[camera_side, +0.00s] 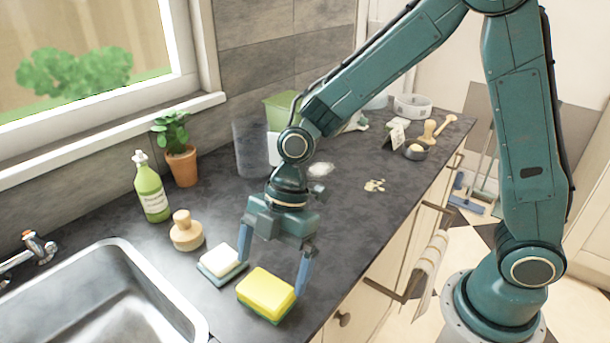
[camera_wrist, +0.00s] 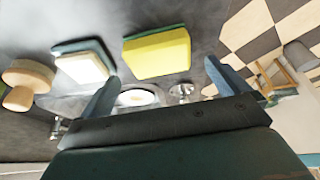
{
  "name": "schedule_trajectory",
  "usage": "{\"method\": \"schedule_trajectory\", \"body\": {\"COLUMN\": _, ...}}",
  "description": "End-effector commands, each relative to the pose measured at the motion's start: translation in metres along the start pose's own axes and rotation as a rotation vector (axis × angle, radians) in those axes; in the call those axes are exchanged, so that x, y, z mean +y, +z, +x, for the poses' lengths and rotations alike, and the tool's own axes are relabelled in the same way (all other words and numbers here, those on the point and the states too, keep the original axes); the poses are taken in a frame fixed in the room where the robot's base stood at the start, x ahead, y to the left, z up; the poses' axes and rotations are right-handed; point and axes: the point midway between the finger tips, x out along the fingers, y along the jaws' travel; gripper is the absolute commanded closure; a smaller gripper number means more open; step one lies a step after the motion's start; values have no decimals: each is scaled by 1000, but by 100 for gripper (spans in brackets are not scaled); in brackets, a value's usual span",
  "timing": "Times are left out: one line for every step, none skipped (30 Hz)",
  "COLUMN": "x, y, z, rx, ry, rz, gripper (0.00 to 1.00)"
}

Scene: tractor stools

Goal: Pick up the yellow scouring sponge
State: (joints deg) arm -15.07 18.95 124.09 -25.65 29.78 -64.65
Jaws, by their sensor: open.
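The yellow scouring sponge (camera_side: 266,292) has a green scouring layer underneath and lies flat on the dark counter, right of the sink. It also shows at the top middle of the wrist view (camera_wrist: 157,53). My gripper (camera_side: 275,272) is open and empty, with its blue fingers pointing down. In the side view one finger is behind and left of the sponge and the other is by its right side. In the wrist view the sponge appears beyond the fingertips (camera_wrist: 161,73), roughly between them. Whether the fingers touch the sponge cannot be told.
A wooden brush (camera_side: 186,232), soap bottle (camera_side: 151,190) and potted plant (camera_side: 180,158) stand behind. The steel sink (camera_side: 95,290) is at left. The counter's front edge is near at right.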

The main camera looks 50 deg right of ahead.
Motion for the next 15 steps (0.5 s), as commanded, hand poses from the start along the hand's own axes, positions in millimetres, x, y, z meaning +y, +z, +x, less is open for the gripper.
{"method": "schedule_trajectory", "body": {"x": 0, "y": 0, "z": 1, "rx": 0, "ry": -1, "rz": 0, "gripper": 0}}
{"method": "schedule_trajectory", "body": {"x": 0, "y": 0, "z": 2, "rx": 0, "ry": -1, "rz": 0, "gripper": 0}}
{"method": "schedule_trajectory", "body": {"x": 0, "y": 0, "z": 2, "rx": 0, "ry": 0, "rz": 0, "gripper": 0}}
{"method": "schedule_trajectory", "body": {"x": 0, "y": 0, "z": 2, "rx": 0, "ry": 0, "rz": 0, "gripper": 0}}
{"method": "schedule_trajectory", "body": {"x": 0, "y": 0, "z": 2, "rx": 0, "ry": 0, "rz": 0, "gripper": 0}}
{"method": "schedule_trajectory", "body": {"x": 0, "y": 0, "z": 2, "rx": 0, "ry": -1, "rz": 0, "gripper": 0}}
{"method": "schedule_trajectory", "body": {"x": 0, "y": 0, "z": 3, "rx": 0, "ry": -1, "rz": 0, "gripper": 0}}
{"method": "schedule_trajectory", "body": {"x": 0, "y": 0, "z": 4, "rx": 0, "ry": -1, "rz": 0, "gripper": 0}}
{"method": "schedule_trajectory", "body": {"x": 0, "y": 0, "z": 6, "rx": 0, "ry": -2, "rz": 0, "gripper": 0}}
{"method": "schedule_trajectory", "body": {"x": 0, "y": 0, "z": 8, "rx": 0, "ry": -2, "rz": 0, "gripper": 0}}
{"method": "schedule_trajectory", "body": {"x": 0, "y": 0, "z": 10, "rx": 0, "ry": -2, "rz": 0, "gripper": 0}}
{"method": "schedule_trajectory", "body": {"x": 0, "y": 0, "z": 13, "rx": 0, "ry": -3, "rz": 0, "gripper": 0}}
{"method": "schedule_trajectory", "body": {"x": 0, "y": 0, "z": 16, "rx": -1, "ry": -3, "rz": 0, "gripper": 0}}
{"method": "schedule_trajectory", "body": {"x": 0, "y": 0, "z": 20, "rx": -1, "ry": -3, "rz": 0, "gripper": 0}}
{"method": "schedule_trajectory", "body": {"x": 0, "y": 0, "z": 24, "rx": -1, "ry": -4, "rz": 0, "gripper": 0}}
